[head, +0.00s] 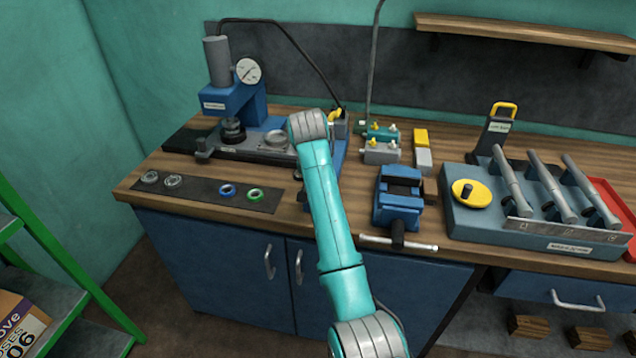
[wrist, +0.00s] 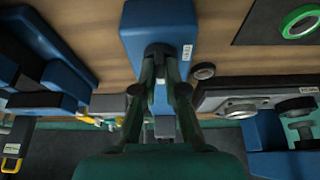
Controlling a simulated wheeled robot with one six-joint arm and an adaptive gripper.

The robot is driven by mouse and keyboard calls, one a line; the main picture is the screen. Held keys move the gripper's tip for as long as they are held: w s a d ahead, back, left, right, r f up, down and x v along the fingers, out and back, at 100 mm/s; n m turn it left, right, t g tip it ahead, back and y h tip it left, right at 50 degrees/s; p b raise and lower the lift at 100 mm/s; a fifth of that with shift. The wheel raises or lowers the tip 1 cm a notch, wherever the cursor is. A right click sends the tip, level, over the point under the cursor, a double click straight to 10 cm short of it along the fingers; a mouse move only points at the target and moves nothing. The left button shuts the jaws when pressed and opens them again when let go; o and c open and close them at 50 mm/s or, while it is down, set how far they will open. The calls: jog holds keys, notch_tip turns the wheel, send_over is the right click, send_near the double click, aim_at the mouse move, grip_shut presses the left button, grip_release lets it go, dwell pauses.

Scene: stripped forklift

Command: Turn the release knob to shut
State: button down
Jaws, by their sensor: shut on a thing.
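In the wrist view a blue pump-like block (wrist: 160,22) with a small white label stands on the wooden bench. My gripper (wrist: 160,55) is at the face of this block, its fingers closed together on a small dark part, which I take to be the release knob. The knob is almost wholly hidden between the fingertips, so its turn angle cannot be read. In the head view my arm hides the gripper and the knob; only part of the blue block (head: 341,153) shows beside the arm.
A blue press with a gauge (head: 248,71) stands left of my arm. A dark mat (head: 205,193) with several rings lies in front of it. A blue vise (head: 399,200) and small valve blocks (head: 381,152) stand to the right, then a grey fixture (head: 480,218) with a yellow disc.

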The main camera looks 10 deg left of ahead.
jog(key=c, duration=1.2)
grip_release()
jog(key=shift+c, duration=0.2)
jog(key=v, duration=0.7)
jog(key=shift+r, duration=0.25)
jog(key=shift+s, duration=0.15)
